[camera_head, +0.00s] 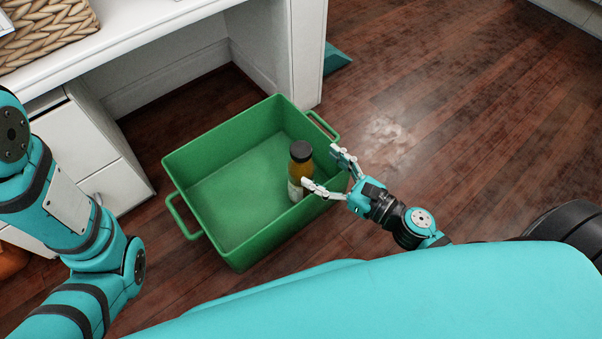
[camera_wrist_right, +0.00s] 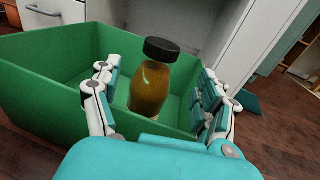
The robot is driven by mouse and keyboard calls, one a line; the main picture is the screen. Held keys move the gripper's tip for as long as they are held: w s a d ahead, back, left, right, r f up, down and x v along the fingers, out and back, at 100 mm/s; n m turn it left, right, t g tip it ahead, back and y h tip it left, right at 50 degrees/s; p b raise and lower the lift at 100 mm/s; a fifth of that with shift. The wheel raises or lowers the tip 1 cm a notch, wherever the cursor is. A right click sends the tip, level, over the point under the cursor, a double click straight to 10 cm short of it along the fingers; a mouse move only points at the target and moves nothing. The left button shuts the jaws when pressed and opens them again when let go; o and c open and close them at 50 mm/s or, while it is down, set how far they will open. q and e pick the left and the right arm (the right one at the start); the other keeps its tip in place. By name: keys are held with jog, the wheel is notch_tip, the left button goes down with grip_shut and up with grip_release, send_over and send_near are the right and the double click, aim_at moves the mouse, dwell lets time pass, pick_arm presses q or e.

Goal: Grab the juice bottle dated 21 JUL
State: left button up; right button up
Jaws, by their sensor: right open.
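A juice bottle (camera_head: 297,168) with a dark cap and orange-brown juice stands upright inside a green crate (camera_head: 190,167), near its right side. My right gripper (camera_head: 323,166) is open at the crate's right rim, its fingers pointing at the bottle. In the right wrist view the bottle (camera_wrist_right: 151,84) shows between the two open fingers (camera_wrist_right: 160,100), with no clear sign of contact. No date can be read on the bottle. My left arm is at the left of the head view, and its gripper is out of sight.
A white desk (camera_head: 137,30) with drawers stands behind and left of the crate, with a woven basket (camera_head: 45,35) on top. The crate has handles at its ends and is otherwise empty. The wooden floor (camera_head: 450,130) to the right is clear.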

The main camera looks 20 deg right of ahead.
aim_at(308, 161)
jog(key=shift+w+a, duration=0.35)
jog(key=shift+w, duration=0.15)
jog(key=p+x, duration=0.1)
jog(key=x, duration=0.3)
jog(key=shift+w+a+p, duration=0.2)
jog(key=shift+p, duration=0.1)
jog(key=shift+w+a+f, duration=0.15)
jog(key=shift+w, duration=0.1)
jog(key=shift+c, duration=0.2)
